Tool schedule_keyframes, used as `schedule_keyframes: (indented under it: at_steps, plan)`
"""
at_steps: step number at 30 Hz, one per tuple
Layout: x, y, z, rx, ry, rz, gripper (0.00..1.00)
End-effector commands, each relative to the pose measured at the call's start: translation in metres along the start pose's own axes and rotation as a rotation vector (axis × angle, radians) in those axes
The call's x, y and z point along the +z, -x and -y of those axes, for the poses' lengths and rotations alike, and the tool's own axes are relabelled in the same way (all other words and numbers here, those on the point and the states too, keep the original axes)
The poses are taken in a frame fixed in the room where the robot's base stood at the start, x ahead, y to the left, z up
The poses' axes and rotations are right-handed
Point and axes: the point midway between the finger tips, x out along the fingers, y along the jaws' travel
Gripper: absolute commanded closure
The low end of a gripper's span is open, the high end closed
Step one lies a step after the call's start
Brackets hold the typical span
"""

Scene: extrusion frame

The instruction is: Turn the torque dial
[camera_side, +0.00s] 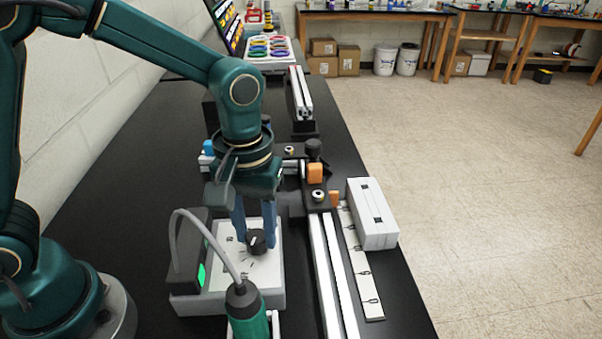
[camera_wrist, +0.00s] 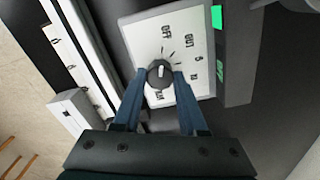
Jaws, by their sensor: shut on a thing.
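The torque dial (camera_side: 256,241) is a dark round knob with a white pointer line, set on the white face of a grey control box (camera_side: 270,299). In the wrist view the dial (camera_wrist: 160,73) sits between my two blue fingertips, with printed marks and lettering around it. My gripper (camera_side: 254,234) reaches down from above and is shut on the dial; it also shows in the wrist view (camera_wrist: 159,82). In the wrist view the pointer line is near upright. Part of the dial's side is hidden by the fingers.
A dark unit with a green screen (camera_side: 201,275) stands at the box's left. A grey cable runs to a green-handled tool (camera_side: 247,312) in front. Aluminium rails (camera_side: 328,274), a marked strip (camera_side: 366,283) and a white block (camera_side: 372,213) lie to the right.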

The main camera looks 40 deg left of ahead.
Motion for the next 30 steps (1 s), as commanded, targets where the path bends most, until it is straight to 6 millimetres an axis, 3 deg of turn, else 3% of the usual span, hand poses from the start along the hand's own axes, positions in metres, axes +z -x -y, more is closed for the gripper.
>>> schedule_keyframes:
  at_steps: [11, 12, 14, 23, 30]
  plan:
    - [0.000, 0.001, 0.000, 0.001, 0.008, 0.000, 1.00]
    - [0.000, 0.001, 0.000, 0.001, 0.008, 0.000, 0.47]
    - [0.000, 0.001, 0.000, 0.001, 0.007, 0.000, 0.29]
    - [0.000, 0.001, 0.000, 0.001, 0.005, 0.000, 0.29]
    - [-0.001, 0.026, -0.001, 0.005, 0.005, -0.005, 0.29]
